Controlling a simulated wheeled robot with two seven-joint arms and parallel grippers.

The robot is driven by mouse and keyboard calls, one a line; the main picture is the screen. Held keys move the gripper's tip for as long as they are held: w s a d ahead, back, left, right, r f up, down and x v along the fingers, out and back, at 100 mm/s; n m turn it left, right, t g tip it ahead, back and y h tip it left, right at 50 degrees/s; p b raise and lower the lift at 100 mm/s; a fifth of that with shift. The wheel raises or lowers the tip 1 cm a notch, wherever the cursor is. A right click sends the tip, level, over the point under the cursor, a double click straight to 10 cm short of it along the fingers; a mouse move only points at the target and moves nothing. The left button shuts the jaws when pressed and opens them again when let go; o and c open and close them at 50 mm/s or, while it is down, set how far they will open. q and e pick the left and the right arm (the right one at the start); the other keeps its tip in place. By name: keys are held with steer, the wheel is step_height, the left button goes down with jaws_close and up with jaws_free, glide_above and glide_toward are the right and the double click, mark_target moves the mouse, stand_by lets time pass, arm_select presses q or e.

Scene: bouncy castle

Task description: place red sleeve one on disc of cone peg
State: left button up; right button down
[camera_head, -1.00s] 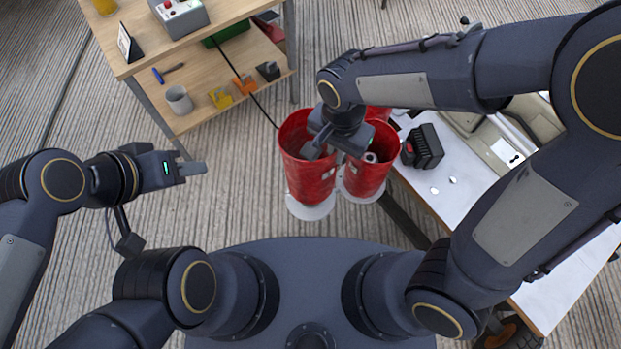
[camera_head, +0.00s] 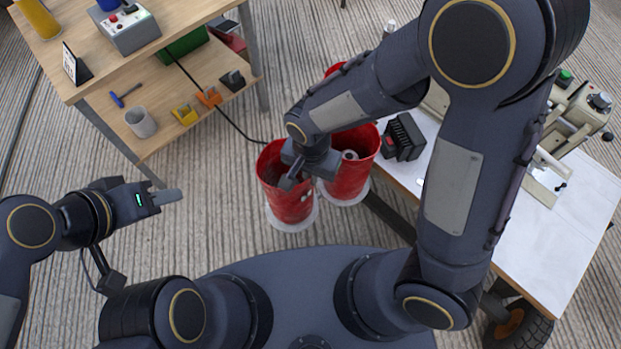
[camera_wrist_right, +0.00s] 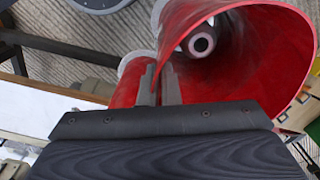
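The nearer left red sleeve (camera_head: 290,203) is an open tube above a white disc (camera_head: 294,223); I cannot tell if it touches the disc. My right gripper (camera_head: 288,180) is at its rim, with the fingers close together on the red wall in the wrist view (camera_wrist_right: 158,88). A second red sleeve (camera_head: 345,182) stands beside it, around a pale peg (camera_head: 350,155), on another white disc (camera_head: 347,197). In the wrist view a pale round peg (camera_wrist_right: 201,42) shows inside a wide red opening. My left gripper (camera_head: 170,196) is away to the left, holding nothing visible.
A wooden shelf table (camera_head: 160,60) stands at back left with a grey mug (camera_head: 141,122) and small tools. A white-topped bench (camera_head: 560,220) is at right with a black block (camera_head: 403,138). More red (camera_head: 334,69) shows behind my right arm. A black cable runs toward the sleeves.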

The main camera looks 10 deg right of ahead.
steer(key=shift+f, duration=0.9)
steer(key=c, duration=1.6)
jaws_free()
steer(key=shift+c, duration=0.2)
